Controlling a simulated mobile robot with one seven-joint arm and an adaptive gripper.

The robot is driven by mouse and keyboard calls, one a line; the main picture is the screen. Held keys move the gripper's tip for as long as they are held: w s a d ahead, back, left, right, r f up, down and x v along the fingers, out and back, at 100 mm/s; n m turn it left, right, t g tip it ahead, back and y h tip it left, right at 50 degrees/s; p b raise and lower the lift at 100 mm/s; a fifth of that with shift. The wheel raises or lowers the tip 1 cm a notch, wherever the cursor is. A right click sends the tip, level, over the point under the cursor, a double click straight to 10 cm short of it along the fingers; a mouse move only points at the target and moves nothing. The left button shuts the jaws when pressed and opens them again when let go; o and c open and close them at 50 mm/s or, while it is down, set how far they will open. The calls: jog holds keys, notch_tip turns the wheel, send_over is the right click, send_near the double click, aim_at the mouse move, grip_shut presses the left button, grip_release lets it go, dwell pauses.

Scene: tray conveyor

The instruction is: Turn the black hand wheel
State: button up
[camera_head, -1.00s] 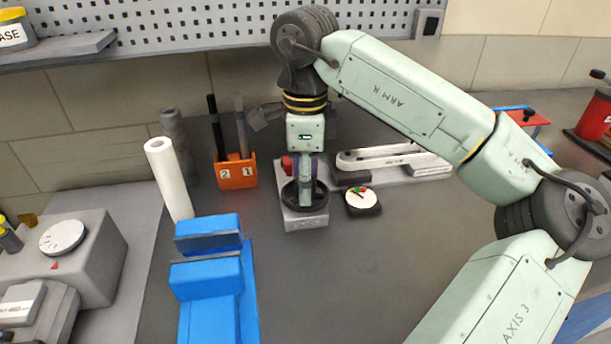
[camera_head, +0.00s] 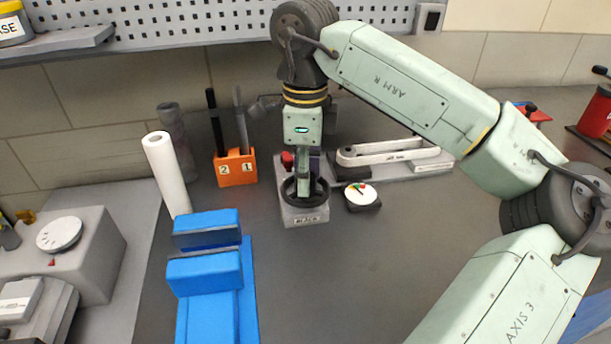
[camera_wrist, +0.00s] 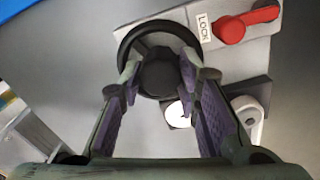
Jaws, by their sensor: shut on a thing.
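The black hand wheel (camera_head: 286,191) lies flat on a small grey block (camera_head: 305,219) on the workbench. My gripper (camera_head: 304,192) points straight down into it from above. In the wrist view, the wheel's dark rim (camera_wrist: 124,45) circles a round black hub (camera_wrist: 158,76). My gripper's two purple-padded fingers (camera_wrist: 160,82) reach down inside the rim, one on each side of the hub, and are shut on it. The lower part of the wheel is partly hidden by the fingers.
A red lever (camera_wrist: 231,29) marked LOCK sits beside the wheel. A blue vise (camera_head: 205,270) stands front left; an orange holder (camera_head: 236,168) is back left. Front middle bench is clear.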

jog(key=shift+m+b, duration=0.4)
jog(key=shift+m, duration=0.8)
jog(key=o, duration=1.2)
jog(key=shift+r, duration=0.1)
notch_tip(320, 180, up, 12)
jog(key=shift+f, duration=0.1)
jog(key=shift+s, duration=0.1)
